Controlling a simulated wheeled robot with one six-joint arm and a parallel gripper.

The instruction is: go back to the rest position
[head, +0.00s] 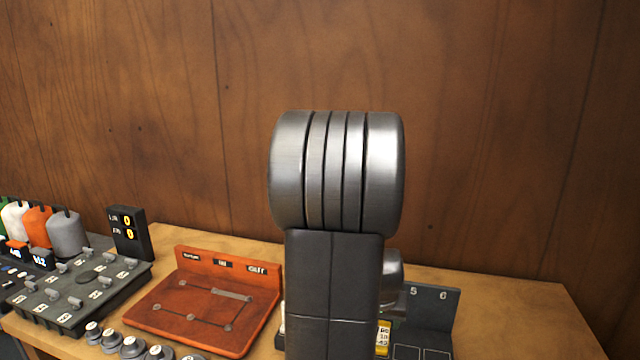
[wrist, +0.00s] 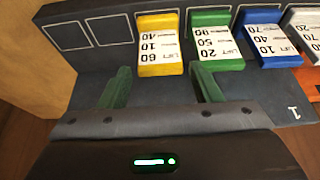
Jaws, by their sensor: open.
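My gripper (wrist: 162,92) shows in the wrist view with its two green fingers apart and nothing between them. It is above the front of a dark tray (wrist: 86,68). Just beyond the fingertips lie a yellow card block (wrist: 160,66) and a green card block (wrist: 217,62), both with printed numbers. The fingers look apart from the blocks, though the height is hard to tell. In the head view my arm stands upright in the middle and hides my gripper and much of the dark tray (head: 428,325).
A blue block (wrist: 262,58) and a white one (wrist: 304,45) continue the row. The wooden bench (head: 540,310) also holds a red-brown board (head: 190,315), a dark switch panel (head: 80,290), several round knobs (head: 132,347) and a small display (head: 128,233). A wooden wall (head: 480,130) stands behind.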

